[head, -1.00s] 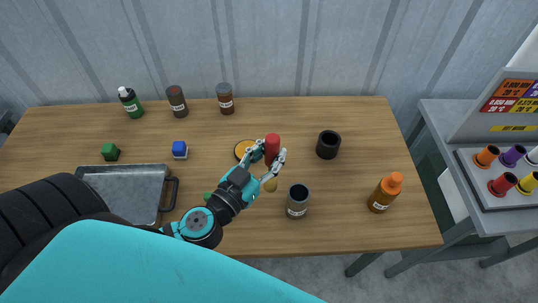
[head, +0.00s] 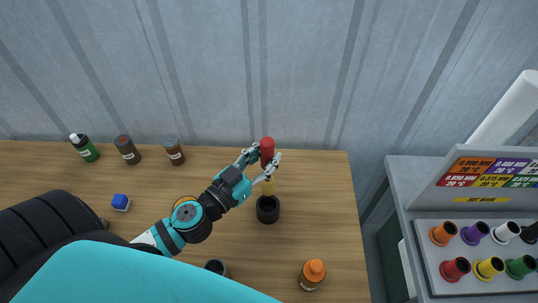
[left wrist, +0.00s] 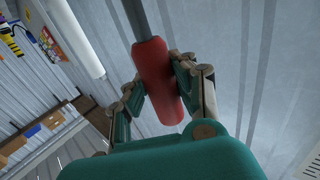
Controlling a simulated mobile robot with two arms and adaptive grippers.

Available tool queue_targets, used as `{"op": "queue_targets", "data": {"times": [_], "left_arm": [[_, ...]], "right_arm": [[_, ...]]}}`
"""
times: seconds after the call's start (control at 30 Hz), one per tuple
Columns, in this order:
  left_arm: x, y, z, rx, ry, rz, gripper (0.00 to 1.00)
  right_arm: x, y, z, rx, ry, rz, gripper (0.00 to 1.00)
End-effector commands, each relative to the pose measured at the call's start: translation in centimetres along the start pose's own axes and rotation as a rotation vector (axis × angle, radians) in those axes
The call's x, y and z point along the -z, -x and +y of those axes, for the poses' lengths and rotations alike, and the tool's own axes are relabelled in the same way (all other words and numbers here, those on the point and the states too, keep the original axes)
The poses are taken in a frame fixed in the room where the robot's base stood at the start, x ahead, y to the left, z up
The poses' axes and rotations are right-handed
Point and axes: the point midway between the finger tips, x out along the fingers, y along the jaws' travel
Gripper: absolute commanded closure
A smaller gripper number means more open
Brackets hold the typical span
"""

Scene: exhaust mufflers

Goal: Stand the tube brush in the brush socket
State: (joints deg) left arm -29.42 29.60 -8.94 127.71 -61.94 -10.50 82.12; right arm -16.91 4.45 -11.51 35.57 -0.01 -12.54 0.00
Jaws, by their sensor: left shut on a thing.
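The tube brush has a red handle (head: 267,148) and a yellow brush end (head: 268,187). My left gripper (head: 265,158) is shut on the red handle and holds the brush about upright, yellow end down. In the left wrist view the handle (left wrist: 157,80) lies between both fingers, with a grey rod running from it. The brush socket is a black round cup (head: 268,211) on the table. The yellow end overlaps the socket's far rim in the head view; I cannot tell whether it is inside or above and behind. My right gripper is not in view.
The wooden table (head: 325,205) is clear right of the socket.

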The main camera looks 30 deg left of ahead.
Motion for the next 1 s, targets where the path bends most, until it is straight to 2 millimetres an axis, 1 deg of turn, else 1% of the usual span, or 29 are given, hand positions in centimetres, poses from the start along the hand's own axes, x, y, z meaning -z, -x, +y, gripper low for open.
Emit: {"op": "queue_targets", "data": {"times": [0.03, 0.1, 0.2, 0.37, 0.5, 0.6, 0.77, 1.0], "left_arm": [[-0.5, 0.0, 0.0, 0.0, -0.001, 0.0, 1.0], [-0.9, 0.0, 0.0, 0.0, -0.002, 0.0, 1.0], [-1.6, 0.0, 0.0, 0.0, -0.001, 0.0, 1.0], [-3.0, 0.0, 0.0, -0.001, -0.002, -0.001, 1.0], [-4.1, 0.0, 0.0, -0.001, -0.002, -0.001, 1.0], [-4.8, 0.0, 0.0, 0.0, -0.001, -0.001, 1.0], [-6.1, 0.0, 0.0, 0.0, -0.002, -0.001, 1.0], [-8.0, 0.0, 0.0, 0.0, 0.0, 0.0, 1.0]], "right_arm": [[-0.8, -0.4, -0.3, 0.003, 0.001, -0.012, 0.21], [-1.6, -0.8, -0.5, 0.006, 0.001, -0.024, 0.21], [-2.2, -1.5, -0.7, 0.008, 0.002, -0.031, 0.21], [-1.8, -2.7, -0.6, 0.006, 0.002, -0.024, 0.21], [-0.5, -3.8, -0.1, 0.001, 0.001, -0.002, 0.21], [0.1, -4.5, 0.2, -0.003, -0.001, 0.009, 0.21], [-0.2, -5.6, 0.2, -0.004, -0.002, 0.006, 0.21], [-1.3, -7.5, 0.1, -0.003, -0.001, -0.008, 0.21]]}}
